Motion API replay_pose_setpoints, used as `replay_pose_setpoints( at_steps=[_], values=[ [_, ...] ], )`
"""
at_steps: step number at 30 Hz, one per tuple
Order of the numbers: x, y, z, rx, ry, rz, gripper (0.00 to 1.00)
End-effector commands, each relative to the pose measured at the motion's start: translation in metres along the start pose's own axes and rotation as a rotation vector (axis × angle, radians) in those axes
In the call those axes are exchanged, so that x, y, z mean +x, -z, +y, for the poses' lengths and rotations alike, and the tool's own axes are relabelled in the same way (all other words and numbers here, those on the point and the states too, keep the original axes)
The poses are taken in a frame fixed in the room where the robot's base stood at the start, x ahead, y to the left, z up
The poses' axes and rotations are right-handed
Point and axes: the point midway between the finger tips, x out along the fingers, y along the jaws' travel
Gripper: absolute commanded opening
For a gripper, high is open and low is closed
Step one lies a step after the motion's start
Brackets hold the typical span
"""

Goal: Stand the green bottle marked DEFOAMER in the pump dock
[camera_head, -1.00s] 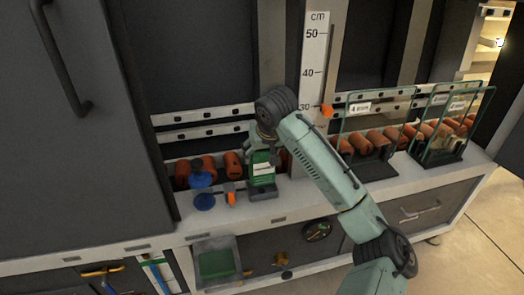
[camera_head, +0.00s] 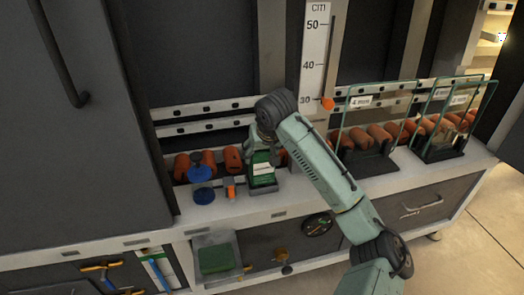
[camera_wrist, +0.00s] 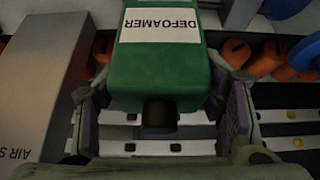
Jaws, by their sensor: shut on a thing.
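The green DEFOAMER bottle (camera_head: 262,170) stands upright at the grey pump dock (camera_head: 263,189) on the white counter. Its lower end meets the dock's front lip in the picture; I cannot tell whether it rests on the dock floor. My gripper (camera_head: 263,146) is shut on the bottle's upper part from above. In the wrist view, the bottle (camera_wrist: 157,75) fills the middle with its white DEFOAMER label and dark cap, and my gripper's fingers (camera_wrist: 160,108) lie on both sides of it.
Orange rolls (camera_head: 232,158) line the back. A ruler (camera_head: 315,60) rises behind; glass-sided racks (camera_head: 372,165) stand right. A tray (camera_head: 216,258) sits below.

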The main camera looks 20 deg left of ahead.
Motion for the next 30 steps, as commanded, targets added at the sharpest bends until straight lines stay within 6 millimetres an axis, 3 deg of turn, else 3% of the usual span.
replay_pose_setpoints(
  at_steps=[30],
  values=[
    [0.021,-0.011,0.000,0.000,0.000,0.003,0.11]
  ],
)
